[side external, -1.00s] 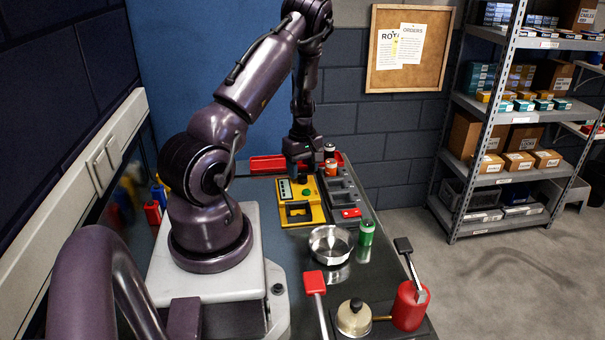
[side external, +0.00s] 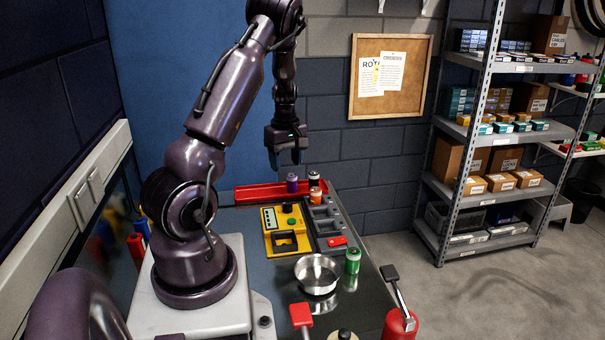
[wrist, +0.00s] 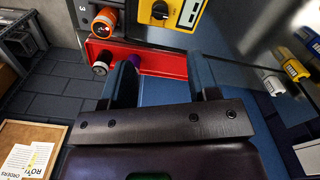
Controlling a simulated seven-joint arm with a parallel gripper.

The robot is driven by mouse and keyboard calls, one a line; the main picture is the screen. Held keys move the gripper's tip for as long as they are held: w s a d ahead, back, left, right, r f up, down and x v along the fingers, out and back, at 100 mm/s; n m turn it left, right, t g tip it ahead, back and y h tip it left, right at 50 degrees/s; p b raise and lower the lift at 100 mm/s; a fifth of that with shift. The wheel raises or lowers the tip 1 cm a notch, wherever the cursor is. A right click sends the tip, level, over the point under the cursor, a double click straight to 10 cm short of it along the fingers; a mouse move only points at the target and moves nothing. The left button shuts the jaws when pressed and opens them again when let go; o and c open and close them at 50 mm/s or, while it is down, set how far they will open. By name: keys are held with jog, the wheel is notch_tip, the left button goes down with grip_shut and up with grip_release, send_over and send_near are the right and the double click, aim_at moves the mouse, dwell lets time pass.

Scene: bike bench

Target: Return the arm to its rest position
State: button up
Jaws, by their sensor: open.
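My gripper (side external: 287,158) hangs from my arm above the far end of the bench, in front of the blue wall panel. Its two fingers are apart with nothing between them. In the wrist view my gripper (wrist: 162,80) also shows two spread, empty fingers. Below it is a red tray (side external: 258,191) at the back of the bench.
A yellow panel (side external: 271,240) and a grey slotted holder (side external: 322,225) lie on the bench. A steel bowl (side external: 317,273) and a green cylinder (side external: 352,261) stand nearer. A corkboard (side external: 357,80) hangs behind. Shelves (side external: 470,135) stand at the right.

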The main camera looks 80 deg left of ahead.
jog(key=d+r+m+t, duration=0.2)
jog(key=d+r+m, duration=0.4)
jog(key=d, duration=0.6)
jog(key=d+r+m+t, duration=0.1)
jog(key=d+r+m, duration=0.5)
jog(key=d+m, duration=0.3)
jog(key=d+r+m+t, duration=0.2)
jog(key=d+r+m, duration=0.5)
jog(key=d, duration=0.8)
jog(key=shift+d+m+t, duration=0.15)
jog(key=shift+m+t, duration=0.15)
jog(key=shift+s+r, duration=0.1)
